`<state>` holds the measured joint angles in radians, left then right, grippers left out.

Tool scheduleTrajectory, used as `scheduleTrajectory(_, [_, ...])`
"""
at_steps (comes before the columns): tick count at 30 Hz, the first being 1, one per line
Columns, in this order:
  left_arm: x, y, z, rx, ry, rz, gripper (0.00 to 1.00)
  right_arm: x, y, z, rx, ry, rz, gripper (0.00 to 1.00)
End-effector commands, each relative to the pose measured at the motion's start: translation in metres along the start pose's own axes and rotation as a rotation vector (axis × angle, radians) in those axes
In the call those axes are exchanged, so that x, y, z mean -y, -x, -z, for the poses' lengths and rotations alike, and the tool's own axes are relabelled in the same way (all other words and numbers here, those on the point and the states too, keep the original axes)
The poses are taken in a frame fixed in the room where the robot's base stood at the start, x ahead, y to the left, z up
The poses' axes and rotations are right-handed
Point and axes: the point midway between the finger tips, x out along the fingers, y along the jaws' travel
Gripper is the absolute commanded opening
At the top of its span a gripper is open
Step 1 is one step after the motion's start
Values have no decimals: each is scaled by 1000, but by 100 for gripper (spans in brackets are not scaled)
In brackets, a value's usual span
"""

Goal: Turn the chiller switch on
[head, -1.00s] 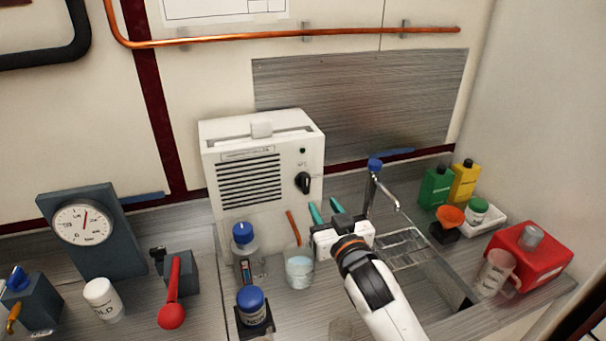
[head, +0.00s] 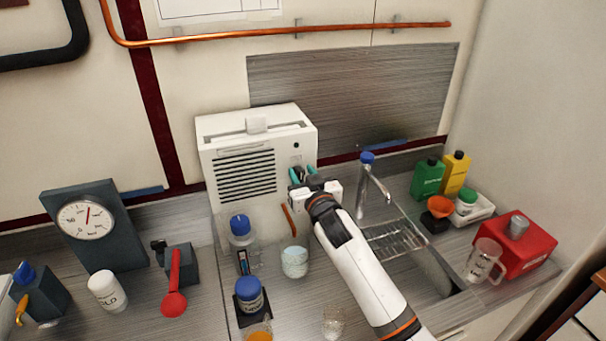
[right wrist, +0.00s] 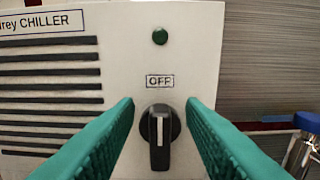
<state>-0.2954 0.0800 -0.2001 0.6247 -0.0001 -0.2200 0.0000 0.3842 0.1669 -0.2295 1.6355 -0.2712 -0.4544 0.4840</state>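The chiller (head: 249,205) is a white box with a slatted vent, standing at the back of the counter. In the right wrist view its label reads "CHILLER" (right wrist: 50,20). Its black rotary switch (right wrist: 159,136) has a white pointer line standing upright, below an "OFF" plate (right wrist: 160,81) and a dark green lamp (right wrist: 160,36). My right gripper (head: 303,178) is in front of the chiller's right side. In the right wrist view its teal fingers (right wrist: 160,122) are open, one on each side of the switch, with visible gaps. The gripper hides the switch in the head view.
Blue-capped bottles (head: 243,239) and a glass beaker (head: 294,262) stand before the chiller, near my right arm. A sink with a tap (head: 378,188) lies right of it. A gauge (head: 87,220) and red lever (head: 174,280) stand left.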

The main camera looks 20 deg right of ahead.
Motion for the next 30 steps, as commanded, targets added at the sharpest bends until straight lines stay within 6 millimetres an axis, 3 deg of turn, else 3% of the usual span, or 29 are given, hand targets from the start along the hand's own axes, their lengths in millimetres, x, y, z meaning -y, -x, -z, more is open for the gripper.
scheduleTrajectory(4, [1,0,4,-5,0,1,38,0,0,0,0,0,0,35])
scheduleTrajectory(9, [1,0,6,-10,0,1,38,0,0,0,0,0,0,7])
scheduleTrajectory(11, [1,0,7,-10,0,1,38,0,0,0,0,0,0,0])
scheduleTrajectory(22, [1,1,7,-11,0,1,38,1,0,0,-1,-51,0,0])
scheduleTrajectory(30, [1,4,6,-11,0,1,38,5,0,0,-1,-231,0,0])
